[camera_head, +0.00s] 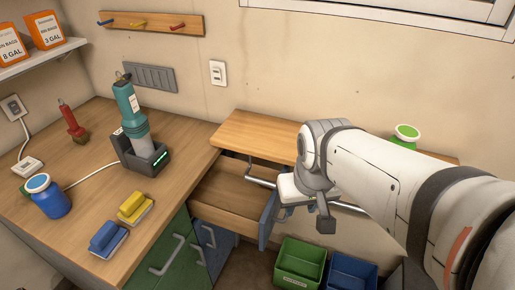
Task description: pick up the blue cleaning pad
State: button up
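The blue cleaning pad (108,239) lies on the wooden counter at the lower left, near the counter's front edge. It has a blue top and a pale underside. My gripper (305,217) is far to its right, above and in front of the open drawer. Its fingers point down and look apart, with nothing visible between them. My arm reaches in from the right.
A yellow pad (135,207) lies just behind the blue one. A blue jar (48,197) and a teal tool in a dark dock (144,155) stand nearby. The open drawer (232,205) juts out between counter and gripper. Green (300,263) and blue (350,275) bins sit below.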

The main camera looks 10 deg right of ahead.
aim_at(111, 237)
jog(key=z, duration=0.05)
jog(key=k, duration=1)
jog(key=u, duration=0.05)
